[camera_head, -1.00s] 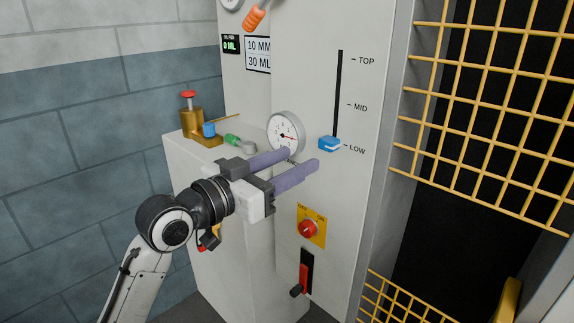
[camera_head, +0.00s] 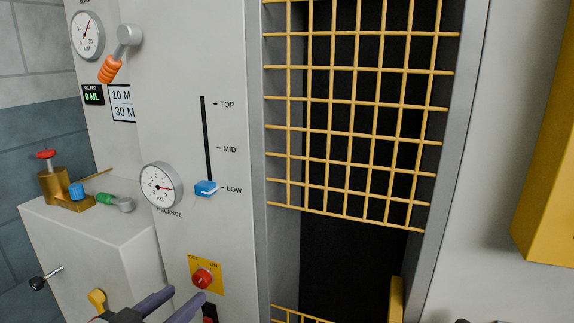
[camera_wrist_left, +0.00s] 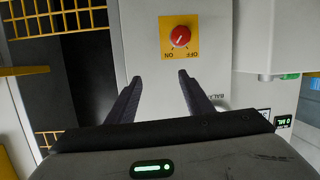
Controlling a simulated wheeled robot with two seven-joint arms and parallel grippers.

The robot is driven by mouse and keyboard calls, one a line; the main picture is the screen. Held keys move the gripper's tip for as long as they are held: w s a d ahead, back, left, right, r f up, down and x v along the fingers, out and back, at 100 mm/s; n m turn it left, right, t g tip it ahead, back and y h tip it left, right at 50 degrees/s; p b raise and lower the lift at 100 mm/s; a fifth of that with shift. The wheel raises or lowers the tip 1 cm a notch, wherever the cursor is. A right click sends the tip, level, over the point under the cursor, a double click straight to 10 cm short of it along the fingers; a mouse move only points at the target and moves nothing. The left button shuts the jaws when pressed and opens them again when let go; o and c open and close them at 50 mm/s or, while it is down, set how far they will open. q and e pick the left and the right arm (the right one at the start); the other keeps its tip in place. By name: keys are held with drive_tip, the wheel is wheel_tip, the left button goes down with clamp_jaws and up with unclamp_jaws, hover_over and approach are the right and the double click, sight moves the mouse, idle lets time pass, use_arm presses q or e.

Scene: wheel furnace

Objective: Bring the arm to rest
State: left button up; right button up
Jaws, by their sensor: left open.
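My left gripper (camera_head: 174,300) shows at the bottom of the head view, its two purple-grey fingers apart with nothing between them. It is low in front of the grey machine panel, below the red knob (camera_head: 203,279) on its yellow OFF/ON plate. In the left wrist view the open fingers (camera_wrist_left: 157,85) point toward the knob (camera_wrist_left: 180,37), which appears upside down and beyond the fingertips, not touched. Most of my left arm is below the head view's edge. My right gripper cannot be made out.
A blue slider (camera_head: 206,188) sits at LOW on the panel. A balance dial (camera_head: 160,186) is left of it, and an orange-handled lever (camera_head: 112,68) is above. A yellow grid gate (camera_head: 360,120) stands right of the panel, with a dark opening below. A brass oiler (camera_head: 62,187) is at left.

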use_arm(q)
drive_tip(key=s+d+f+g, duration=0.3)
drive_tip(key=s+f, duration=0.8)
drive_tip(key=f, duration=0.3)
drive_tip(key=s+d+f+g+y, duration=0.1)
drive_tip(key=s+d+f+g, duration=0.1)
drive_tip(key=s+f, duration=1)
wheel_tip(320, 180, down, 3)
drive_tip(key=shift+s+d+r+g+y, duration=0.1)
drive_tip(key=shift+s+d+g+y, duration=0.2)
drive_tip(key=shift+d+g, duration=0.15)
drive_tip(key=shift+c, duration=0.4)
